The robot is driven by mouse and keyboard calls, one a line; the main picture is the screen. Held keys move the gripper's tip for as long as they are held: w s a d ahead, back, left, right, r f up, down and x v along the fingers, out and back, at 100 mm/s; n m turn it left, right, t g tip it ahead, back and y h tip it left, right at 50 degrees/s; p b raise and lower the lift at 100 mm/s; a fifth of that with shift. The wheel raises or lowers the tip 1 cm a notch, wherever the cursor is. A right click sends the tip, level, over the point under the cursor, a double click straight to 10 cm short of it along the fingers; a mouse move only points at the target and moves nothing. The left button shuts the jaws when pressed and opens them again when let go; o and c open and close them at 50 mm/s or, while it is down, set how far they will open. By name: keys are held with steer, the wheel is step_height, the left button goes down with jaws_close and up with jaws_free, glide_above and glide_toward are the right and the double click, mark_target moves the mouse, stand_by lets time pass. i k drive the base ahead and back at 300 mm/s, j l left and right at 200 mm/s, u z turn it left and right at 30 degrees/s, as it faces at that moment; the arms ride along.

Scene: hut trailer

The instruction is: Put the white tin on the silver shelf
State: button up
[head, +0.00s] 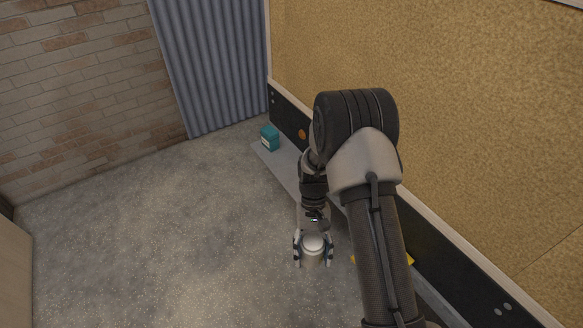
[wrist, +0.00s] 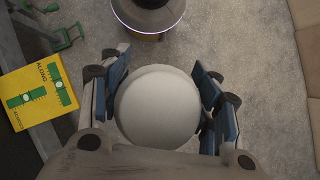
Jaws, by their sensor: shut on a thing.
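The white tin (head: 313,244) is held between the fingers of my gripper (head: 313,253), over the floor just left of the shelf in the head view. In the wrist view its round pale top (wrist: 157,108) fills the space between the blue finger pads of my gripper (wrist: 160,100). The silver shelf (head: 280,165) is a long, narrow grey ledge along the wall under the tan board. My arm hides its middle part in the head view. I cannot tell the tin's exact height against the shelf.
A teal box (head: 270,138) stands at the shelf's far end. A dark panel (head: 290,117) backs the shelf. The speckled floor (head: 150,230) at left is clear.

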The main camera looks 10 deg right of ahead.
mark_target(290, 166)
steer(key=i+j+z, duration=0.2)
steer(key=i, duration=0.2)
steer(key=i+j+z, duration=0.15)
steer(key=i+j, duration=0.25)
steer(key=i+j+z, duration=0.2)
steer(key=i+j, duration=0.15)
steer(key=i+j+z, duration=0.2)
steer(key=i+j, duration=0.2)
steer(key=i+j+z, duration=0.2)
steer(key=j, duration=0.35)
steer(key=i+j+z, duration=0.15)
steer(key=i+j, duration=0.2)
steer(key=j, duration=0.15)
